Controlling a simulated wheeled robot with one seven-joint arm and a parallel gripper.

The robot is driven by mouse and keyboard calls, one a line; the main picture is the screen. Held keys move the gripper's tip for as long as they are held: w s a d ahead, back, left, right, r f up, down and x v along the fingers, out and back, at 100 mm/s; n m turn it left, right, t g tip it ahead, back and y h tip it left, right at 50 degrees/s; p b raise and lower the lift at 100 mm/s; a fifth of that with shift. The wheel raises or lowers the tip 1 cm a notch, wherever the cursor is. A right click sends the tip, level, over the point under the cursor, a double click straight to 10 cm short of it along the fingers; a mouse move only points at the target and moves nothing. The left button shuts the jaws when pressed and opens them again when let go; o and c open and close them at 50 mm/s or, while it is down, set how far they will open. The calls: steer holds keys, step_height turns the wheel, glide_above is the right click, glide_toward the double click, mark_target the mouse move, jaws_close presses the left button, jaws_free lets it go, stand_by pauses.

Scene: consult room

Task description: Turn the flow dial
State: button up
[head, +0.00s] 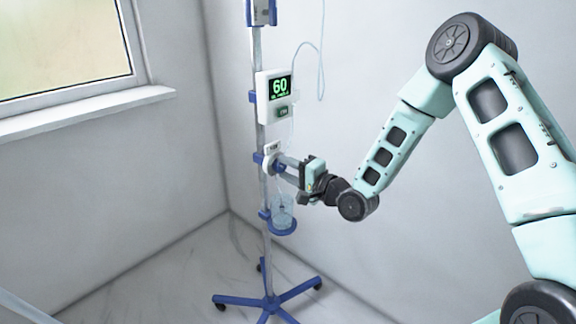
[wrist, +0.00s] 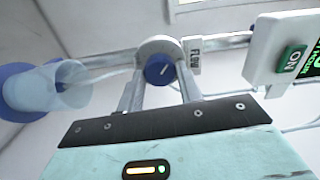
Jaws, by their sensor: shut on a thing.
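The flow dial is a round blue knob (wrist: 159,70) with a white pointer mark, set in a pale round housing (wrist: 157,46) on the pole. A small label (wrist: 193,57), apparently reading FLOW, is beside it. My gripper (head: 281,165) reaches the dial from the right, and in the wrist view its two fingers (wrist: 160,80) are shut on the knob, one on each side. In the head view the fingers and housing largely hide the knob. The white pump box (head: 277,97) above shows a green 60.
A clear cup (head: 282,212) sits in a blue ring holder below the dial. The pole (head: 264,235) stands on a blue wheeled base (head: 270,302). A thin tube loops right of the pump box. A green ON button (wrist: 291,59) is on the box. Walls and a window are behind.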

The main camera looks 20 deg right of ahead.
steer(key=shift+m, duration=0.4)
steer(key=o, duration=1)
steer(key=p+v, duration=0.2)
steer(key=v, duration=1.5)
steer(key=shift+s+d, duration=0.15)
steer(key=shift+s, duration=0.05)
